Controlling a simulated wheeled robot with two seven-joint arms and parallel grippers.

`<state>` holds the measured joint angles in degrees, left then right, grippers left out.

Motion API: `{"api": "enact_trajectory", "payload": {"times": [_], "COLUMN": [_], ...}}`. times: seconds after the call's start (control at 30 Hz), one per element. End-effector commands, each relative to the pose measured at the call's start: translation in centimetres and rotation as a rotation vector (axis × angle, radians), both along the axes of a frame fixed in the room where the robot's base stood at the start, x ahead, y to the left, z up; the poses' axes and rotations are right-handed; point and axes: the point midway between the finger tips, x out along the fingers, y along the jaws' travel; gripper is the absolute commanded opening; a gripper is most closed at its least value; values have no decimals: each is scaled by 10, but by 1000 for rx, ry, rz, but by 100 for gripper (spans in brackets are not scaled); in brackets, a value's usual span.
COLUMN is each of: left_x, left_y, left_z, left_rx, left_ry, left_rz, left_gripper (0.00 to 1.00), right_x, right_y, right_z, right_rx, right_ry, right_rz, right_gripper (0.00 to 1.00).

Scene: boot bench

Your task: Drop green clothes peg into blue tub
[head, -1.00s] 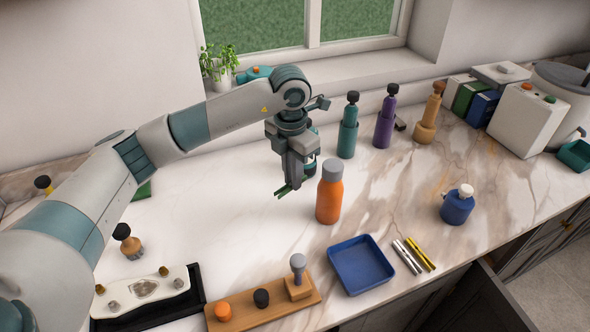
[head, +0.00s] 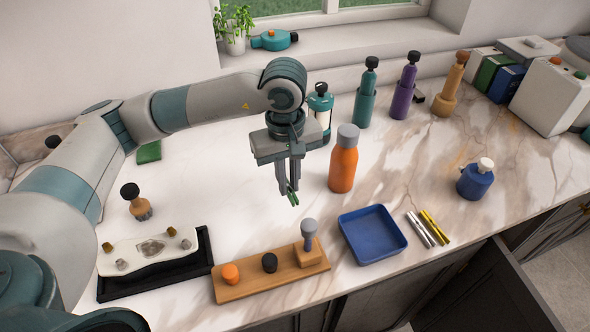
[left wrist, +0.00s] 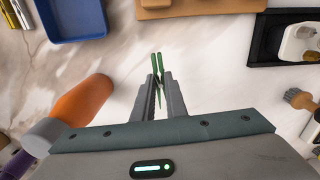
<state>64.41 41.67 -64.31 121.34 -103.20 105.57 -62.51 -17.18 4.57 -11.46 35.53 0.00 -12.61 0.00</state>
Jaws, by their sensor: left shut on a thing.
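The green clothes peg (left wrist: 157,68) is between the fingertips of my left gripper (left wrist: 159,82), which is shut on it; its two prongs stick out past the tips. In the head view the peg (head: 293,199) shows at the tips of my left gripper (head: 288,190), held above the counter, left of the orange bottle. The blue tub (head: 372,234) is a shallow square tray, empty, on the counter to the right and nearer the front edge. It also shows at the upper left of the left wrist view (left wrist: 73,37). My right gripper is not in view.
An orange bottle (head: 343,165) stands between my gripper and the counter's right part. A wooden board (head: 262,284) with knobs lies left of the tub. Silver and yellow tubes (head: 427,229) lie right of it. A blue bottle (head: 475,180) stands further right.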

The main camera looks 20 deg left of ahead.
Motion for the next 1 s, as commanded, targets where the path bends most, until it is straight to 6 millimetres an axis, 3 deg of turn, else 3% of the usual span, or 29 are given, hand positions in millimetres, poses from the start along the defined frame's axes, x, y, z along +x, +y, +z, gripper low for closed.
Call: {"api": "enact_trajectory", "payload": {"times": [0.2, 0.43, 0.87, 0.93, 1.0], "left_x": [-27, -46, -51, -51, -51], "left_y": [3, 5, 6, 6, 6], "left_z": [-7, -11, -11, -11, -11], "left_rx": [9, 14, 14, 14, 14], "left_ry": [4, 10, 12, 12, 12], "left_rz": [-395, -682, -772, -771, -771], "left_gripper": [0, 0, 0, 0, 0], "right_x": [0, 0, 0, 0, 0], "right_y": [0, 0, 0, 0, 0], "right_z": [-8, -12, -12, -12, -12], "right_rx": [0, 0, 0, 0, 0], "right_ry": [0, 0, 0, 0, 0], "right_rz": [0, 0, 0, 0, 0], "right_gripper": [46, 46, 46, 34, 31]}}
